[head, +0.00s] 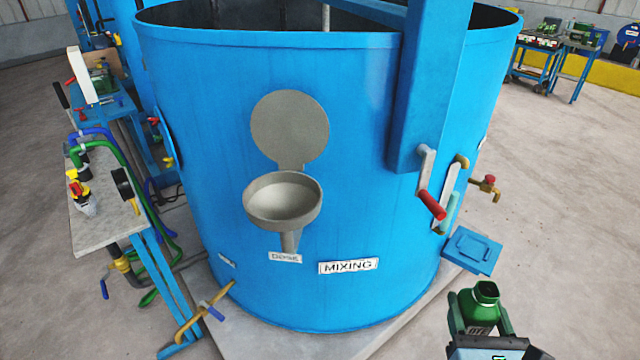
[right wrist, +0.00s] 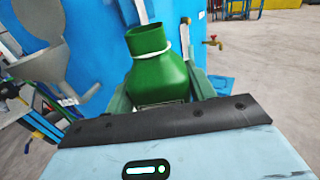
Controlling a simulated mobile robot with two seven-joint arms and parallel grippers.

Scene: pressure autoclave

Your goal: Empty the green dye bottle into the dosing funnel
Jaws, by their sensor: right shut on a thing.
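The green dye bottle (head: 484,304) is at the lower right of the head view, upright with its open neck up and no cap on it. My right gripper (head: 482,328) is shut on the bottle's body. In the right wrist view the bottle (right wrist: 158,72) stands between the two fingers of the gripper (right wrist: 160,92), slightly tilted in the picture. The dosing funnel (head: 284,202) is a grey bowl on the front of the blue tank, with its round lid (head: 290,130) raised above it. The bottle is apart from the funnel, to its lower right. My left gripper is out of view.
The blue mixing tank (head: 340,200) fills the middle. A crank with a red handle (head: 432,204) and a brass tap (head: 486,186) stick out at its right. A workbench (head: 104,226) with hoses stands at the left.

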